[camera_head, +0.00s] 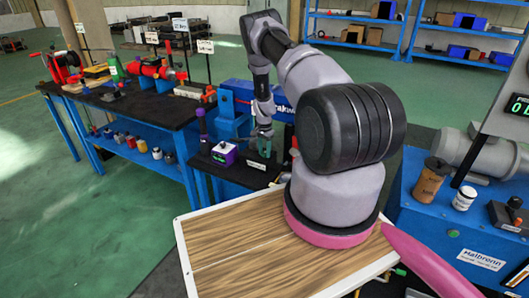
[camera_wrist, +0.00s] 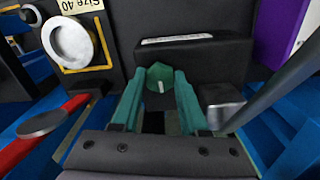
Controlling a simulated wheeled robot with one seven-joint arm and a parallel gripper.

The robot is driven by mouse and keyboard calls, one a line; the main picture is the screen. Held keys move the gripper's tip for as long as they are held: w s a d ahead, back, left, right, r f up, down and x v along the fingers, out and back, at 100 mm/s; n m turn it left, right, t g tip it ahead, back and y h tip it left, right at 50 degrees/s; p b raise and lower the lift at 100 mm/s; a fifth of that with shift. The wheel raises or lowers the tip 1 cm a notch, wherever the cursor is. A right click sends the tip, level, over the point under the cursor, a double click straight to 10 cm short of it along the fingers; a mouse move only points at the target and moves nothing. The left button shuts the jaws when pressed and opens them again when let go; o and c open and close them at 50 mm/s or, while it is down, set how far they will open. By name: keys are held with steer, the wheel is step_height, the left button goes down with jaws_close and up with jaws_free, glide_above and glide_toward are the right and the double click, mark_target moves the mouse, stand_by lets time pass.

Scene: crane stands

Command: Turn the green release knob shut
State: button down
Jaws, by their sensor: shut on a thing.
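The green release knob (camera_wrist: 159,74) shows in the wrist view, on a black block (camera_wrist: 195,62) with a white label strip above it. The knob has a pale mark on its face that stands close to upright in the picture. My gripper (camera_wrist: 158,92) has its two teal fingers on either side of the knob and is shut on it. In the head view my gripper (camera_head: 264,146) is at the black bench by the blue machine, and I cannot make out the knob there.
In the wrist view, a round silver part (camera_wrist: 72,43) in a yellow frame is at upper left, a red lever (camera_wrist: 42,140) at lower left, and a grey rod (camera_wrist: 270,88) at right. In the head view a purple box (camera_head: 224,153) stands left of my gripper.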

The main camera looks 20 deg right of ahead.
mark_target(264, 152)
steer(key=shift+m, duration=0.5)
steer(key=shift+c, duration=2.2)
jaws_free()
steer(key=shift+r, duration=0.1)
step_height(264, 152, up, 11)
steer(key=shift+f, duration=0.2)
